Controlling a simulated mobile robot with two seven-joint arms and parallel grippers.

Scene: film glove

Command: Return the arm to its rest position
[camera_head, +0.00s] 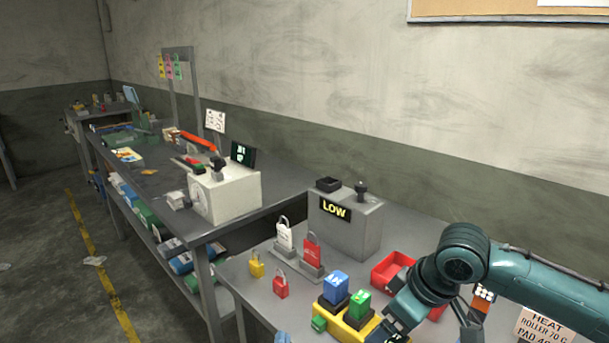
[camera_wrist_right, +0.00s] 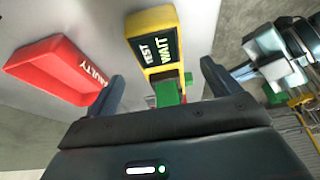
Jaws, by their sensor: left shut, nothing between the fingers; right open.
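In the head view, a teal arm of mine comes in from the right edge and bends down over the front of the bench.
A red bin (camera_head: 388,262) stands near the bent arm; the right wrist view shows its FAULTY label (camera_wrist_right: 60,72). A grey LOW box (camera_head: 352,232) and red and white padlocks are behind.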

